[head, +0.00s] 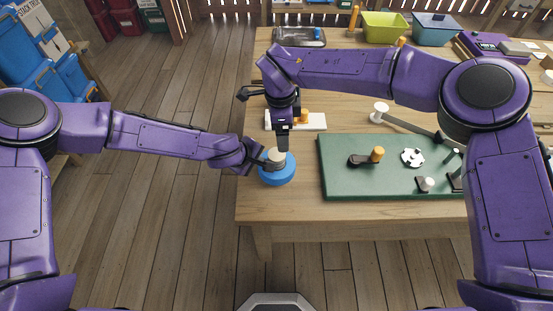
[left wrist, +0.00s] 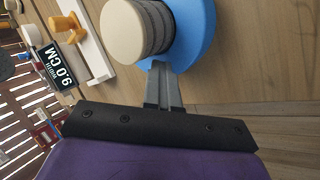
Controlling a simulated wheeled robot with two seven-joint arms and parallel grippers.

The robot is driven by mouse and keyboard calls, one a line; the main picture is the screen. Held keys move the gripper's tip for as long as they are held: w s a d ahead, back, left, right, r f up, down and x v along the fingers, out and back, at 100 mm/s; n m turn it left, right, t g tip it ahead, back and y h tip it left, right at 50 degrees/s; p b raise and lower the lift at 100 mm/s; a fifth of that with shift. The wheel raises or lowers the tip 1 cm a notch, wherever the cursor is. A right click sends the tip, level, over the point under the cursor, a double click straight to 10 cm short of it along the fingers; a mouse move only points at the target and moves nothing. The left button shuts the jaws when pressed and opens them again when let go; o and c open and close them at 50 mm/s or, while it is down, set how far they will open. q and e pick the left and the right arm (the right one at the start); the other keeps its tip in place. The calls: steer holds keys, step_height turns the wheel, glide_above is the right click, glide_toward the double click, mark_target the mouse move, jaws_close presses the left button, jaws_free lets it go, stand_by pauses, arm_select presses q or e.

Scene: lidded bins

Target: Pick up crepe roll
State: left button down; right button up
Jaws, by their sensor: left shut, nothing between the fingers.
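A short cylinder with a cream top and ridged grey side, which looks like the crepe roll (head: 277,155), stands on a round blue base (head: 276,178) near the table's left edge. The roll (left wrist: 128,28) and base (left wrist: 200,35) also show at the top of the left wrist view. My left gripper (head: 262,161) is shut and empty beside the roll; its closed fingers (left wrist: 160,72) point at the roll and base. I cannot tell if they touch. My right gripper (head: 283,143) hangs downward just behind or above the roll; its fingers are too small to read.
A green board (head: 345,185) with several fittings lies to the right on the wooden table (head: 300,213). A white strip with an orange piece (head: 303,116) lies behind the roll. A yellow-green bin (head: 384,26) and blue bin (head: 434,30) stand at the back.

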mark_target(277, 155)
steer(key=shift+s+a+f+y, duration=0.1)
steer(key=shift+a+f+y, duration=0.3)
steer(key=shift+a+f, duration=0.25)
steer(key=f, duration=1)
steer(key=shift+s+f, duration=0.1)
steer(key=shift+s, duration=0.25)
steer(key=c, duration=1.1)
